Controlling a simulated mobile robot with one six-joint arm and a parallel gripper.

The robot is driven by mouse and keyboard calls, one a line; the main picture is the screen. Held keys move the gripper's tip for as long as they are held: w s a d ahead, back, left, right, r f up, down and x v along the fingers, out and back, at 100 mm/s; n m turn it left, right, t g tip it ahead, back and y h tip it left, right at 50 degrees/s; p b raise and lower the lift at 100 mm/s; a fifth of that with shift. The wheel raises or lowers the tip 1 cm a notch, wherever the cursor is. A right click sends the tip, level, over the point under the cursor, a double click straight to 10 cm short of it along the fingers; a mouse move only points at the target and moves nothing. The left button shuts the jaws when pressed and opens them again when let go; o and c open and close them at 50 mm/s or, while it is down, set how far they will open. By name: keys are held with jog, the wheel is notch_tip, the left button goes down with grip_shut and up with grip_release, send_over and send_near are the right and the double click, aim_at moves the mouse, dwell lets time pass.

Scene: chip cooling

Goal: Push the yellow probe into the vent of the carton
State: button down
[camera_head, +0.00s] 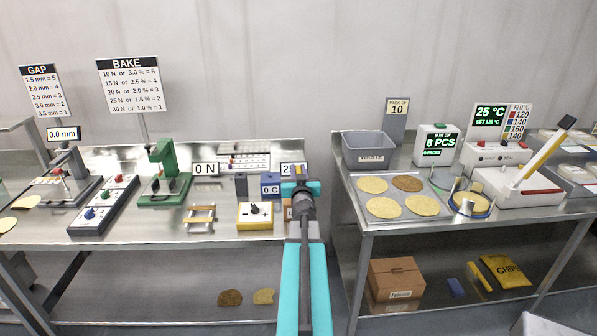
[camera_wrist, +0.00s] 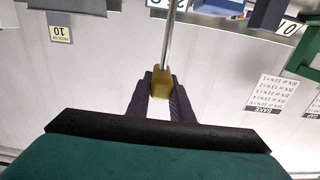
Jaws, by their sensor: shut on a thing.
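My gripper (camera_wrist: 161,95) is shut on the yellow handle of the probe (camera_wrist: 161,80) in the wrist view. The probe's thin metal rod (camera_wrist: 169,40) points away from the fingers, toward the top of that view; its tip is out of frame. In the head view my gripper (camera_head: 298,183) is over the right end of the left bench, mostly hiding the probe. A brown carton (camera_head: 396,279) with a label stands on the lower shelf at right. A small brown thing (camera_head: 287,212) shows partly behind my arm; I cannot tell what it is. No vent is discernible.
The right bench (camera_head: 362,222) bears a tray of round chips and a grey bin (camera_head: 368,150). A floor gap separates the benches.

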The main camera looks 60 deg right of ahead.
jog(key=shift+f+b, duration=2.05)
jog(key=shift+f, duration=0.45)
dwell(0.5)
jog(key=c, duration=1.5)
grip_release()
jog(key=shift+a, duration=0.1)
